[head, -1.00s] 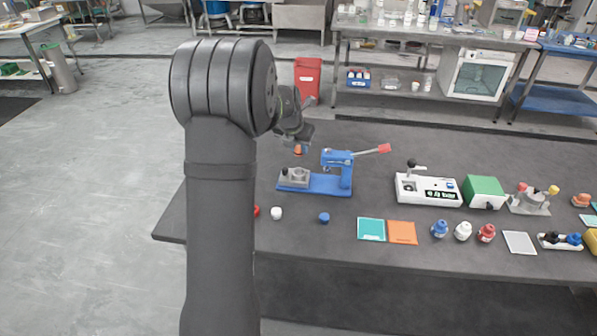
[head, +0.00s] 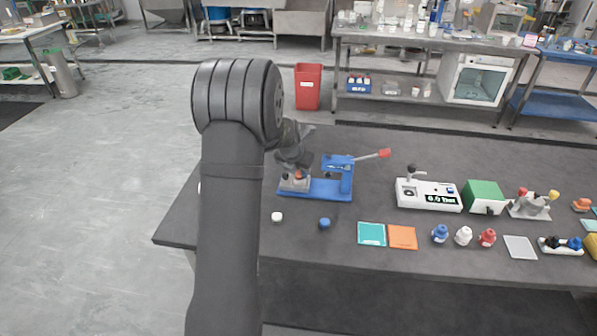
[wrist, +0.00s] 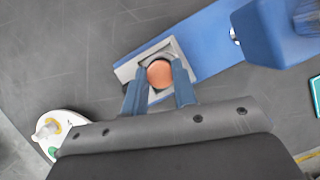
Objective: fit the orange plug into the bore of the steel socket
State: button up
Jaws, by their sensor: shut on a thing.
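The orange plug (wrist: 159,73) is between the two fingers of my gripper (wrist: 159,84) in the wrist view. My gripper is shut on it. The plug sits over the middle of the grey steel socket (wrist: 127,71), on the left end of the blue press base (wrist: 207,42). In the head view the plug (head: 298,174) shows as a small orange spot at the socket (head: 293,184), just under my gripper (head: 297,170). The bore is hidden by the plug and fingers. I cannot tell how deep the plug sits in it.
The blue press column (head: 338,174) with its red-tipped lever (head: 384,153) stands right of the socket. A white cap (head: 277,217) and a blue cap (head: 324,223) lie in front.

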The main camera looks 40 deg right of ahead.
jog(key=shift+s+a+f, duration=0.15)
jog(key=shift+f, duration=0.35)
jog(key=shift+s+a+f, duration=0.1)
jog(key=shift+f, duration=0.4)
jog(key=o, duration=0.7)
jog(key=shift+r, duration=0.2)
jog(key=v, duration=0.8)
jog(key=d+v, duration=0.1)
jog(key=v, duration=0.3)
jog(key=shift+w+a+r, duration=0.15)
jog(key=shift+w+r, duration=0.15)
jog(key=shift+r, duration=0.35)
jog(key=shift+f, duration=0.1)
jog(key=x, duration=1.1)
jog(key=shift+f, duration=0.2)
